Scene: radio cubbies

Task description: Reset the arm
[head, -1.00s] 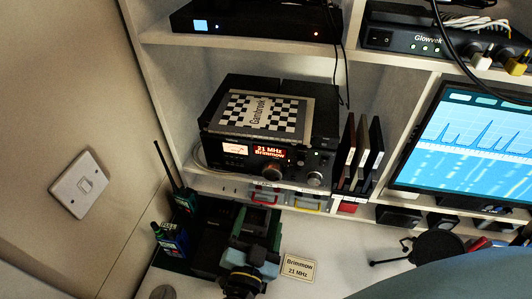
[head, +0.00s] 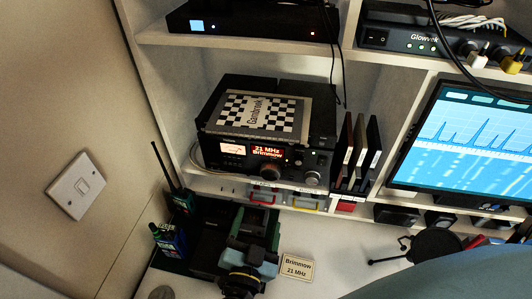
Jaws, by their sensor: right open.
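My right gripper (head: 255,226) is at the lower middle of the head view, over the desk below the radio shelf. Its two green fingers are apart, with nothing seen held between them. It is just left of a small card (head: 297,267) reading "Brimmow 21 MHz". A black radio (head: 267,160) stands in the cubby beyond, its display also reading "21 MHz Brimmow". A checkered "Gambrook" item (head: 262,112) lies flat on the radio. My left gripper is out of view.
Two handheld radios (head: 170,240) stand left of my gripper, by the wall. A monitor (head: 470,135) and a round black object on a stand (head: 435,245) are at the right. Shelf edges rise beyond the desk. The desk around the card is clear.

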